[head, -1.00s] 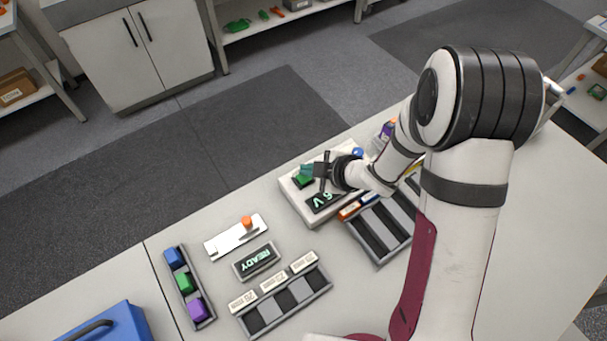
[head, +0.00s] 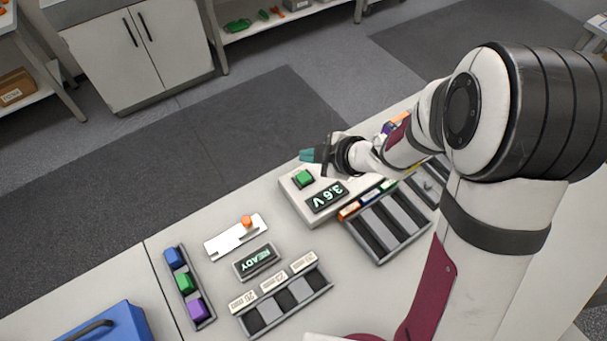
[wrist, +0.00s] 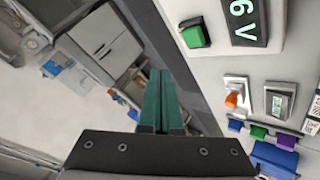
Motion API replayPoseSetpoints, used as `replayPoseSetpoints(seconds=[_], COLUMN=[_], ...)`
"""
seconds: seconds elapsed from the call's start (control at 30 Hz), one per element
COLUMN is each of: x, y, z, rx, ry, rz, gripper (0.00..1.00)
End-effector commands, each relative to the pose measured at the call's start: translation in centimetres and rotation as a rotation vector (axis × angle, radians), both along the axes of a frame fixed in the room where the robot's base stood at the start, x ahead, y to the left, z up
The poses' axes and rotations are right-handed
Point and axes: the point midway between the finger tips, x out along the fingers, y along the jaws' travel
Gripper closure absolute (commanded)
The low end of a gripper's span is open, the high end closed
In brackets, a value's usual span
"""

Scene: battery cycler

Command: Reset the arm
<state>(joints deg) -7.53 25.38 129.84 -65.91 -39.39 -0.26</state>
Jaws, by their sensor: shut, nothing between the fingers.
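My gripper (head: 308,155) is at the back edge of the table in the head view, raised near the cycler box. Its teal fingers are shut with nothing between them, and they show pressed together in the wrist view (wrist: 160,100). The cycler box (head: 293,197) has a green button (head: 304,178) and a display (head: 327,196) reading 3.6 V. The button also shows in the wrist view (wrist: 195,35), apart from the fingers. My arm hides part of the table's right side.
A slotted tray (head: 383,261) with coloured labels lies right of centre. A READY display (head: 257,262), a white plate with an orange knob (head: 247,222), a row of blue, green and purple blocks (head: 184,282), another slotted tray (head: 287,325) and a blue case (head: 110,328) lie left.

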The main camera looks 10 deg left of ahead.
Motion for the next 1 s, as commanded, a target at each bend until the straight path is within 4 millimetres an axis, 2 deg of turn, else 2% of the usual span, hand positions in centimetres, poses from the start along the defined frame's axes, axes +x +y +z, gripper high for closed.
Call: replayPoseSetpoints(seconds=[0.6, 0.67, 0.73, 0.77, 0.83, 0.87, 0.9, 0.93, 0.97, 1.0], x=[0.0, 0.3, 1.6, 2.2, 2.5, 1.5, -0.8, -3.2, -6.0, -9.9], y=[0.0, -0.5, -2.7, -4.5, -10.4, -13.3, -16.7, -18.6, -20.0, -20.7], z=[0.0, 0.2, 1.4, 2.3, 5.0, 6.1, 7.2, 7.8, 8.2, 8.5], rx=[0.0, -0.007, -0.037, -0.055, -0.088, -0.092, -0.083, -0.067, -0.044, -0.005], ry=[0.0, -0.002, -0.005, -0.004, 0.032, 0.07, 0.143, 0.212, 0.293, 0.417], rz=[0.0, -0.03, -0.173, -0.281, -0.631, -0.811, -1.048, -1.216, -1.37, -1.553], gripper=[1.0, 1.0, 1.0, 1.0, 1.0, 1.0, 1.0, 1.0, 1.0, 1.0])
